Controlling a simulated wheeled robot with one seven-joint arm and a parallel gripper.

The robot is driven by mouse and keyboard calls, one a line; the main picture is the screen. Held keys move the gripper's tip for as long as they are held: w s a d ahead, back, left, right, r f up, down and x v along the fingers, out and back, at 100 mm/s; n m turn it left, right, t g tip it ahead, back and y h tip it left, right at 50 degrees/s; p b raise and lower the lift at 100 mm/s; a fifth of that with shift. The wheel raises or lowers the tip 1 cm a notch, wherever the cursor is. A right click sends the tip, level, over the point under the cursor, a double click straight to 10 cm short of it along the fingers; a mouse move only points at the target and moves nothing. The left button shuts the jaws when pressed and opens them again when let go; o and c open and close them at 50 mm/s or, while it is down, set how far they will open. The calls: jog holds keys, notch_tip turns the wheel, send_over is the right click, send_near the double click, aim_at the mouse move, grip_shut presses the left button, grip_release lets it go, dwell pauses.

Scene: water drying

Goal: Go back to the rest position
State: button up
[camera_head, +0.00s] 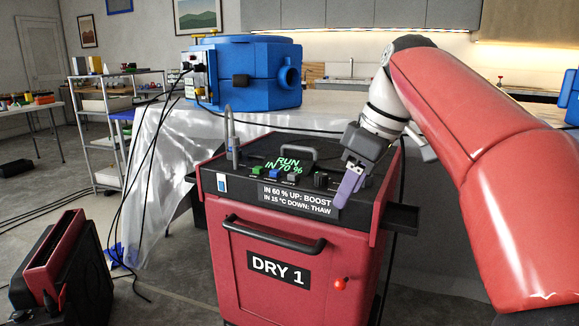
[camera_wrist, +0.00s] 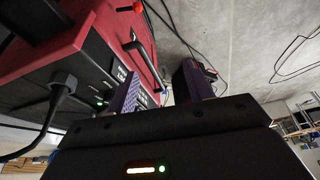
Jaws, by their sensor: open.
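My gripper (camera_head: 352,185) hangs at the right end of the control panel of the red dryer marked DRY 1 (camera_head: 305,240). Its purple finger is in front of the panel's right edge; I cannot tell whether it touches. In the wrist view my gripper (camera_wrist: 165,95) has its two purple fingers apart with nothing between them. The dryer (camera_wrist: 60,45) fills the upper left there. The display (camera_head: 284,164) reads "RUN IN 70 %". A label (camera_head: 296,198) reads "IN 60 % UP: BOOST" and "IN 15 °C DOWN: THAW". A red knob (camera_head: 340,283) is on the front.
A blue machine (camera_head: 245,75) stands behind on a sheet-covered table. A dark red unit (camera_head: 62,265) stands on the floor at left, with black cables (camera_head: 133,185) nearby. A shelf rack (camera_head: 105,115) is at the back left. Grey floor (camera_head: 165,285) is open left of the dryer.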

jog(key=s+d+f+m+t+h, duration=0.1)
jog(key=s+d+f+m, duration=0.1)
jog(key=s+f+m, duration=0.4)
jog(key=s+d+f+m+t+h, duration=0.2)
jog(key=s+f+m, duration=0.3)
jog(key=s+f, duration=0.7)
notch_tip(320, 180, down, 5)
jog(key=shift+s+d+r+m+t, duration=0.2)
jog(key=shift+s+d+m+t, duration=0.1)
jog(key=shift+s+d+m, duration=0.15)
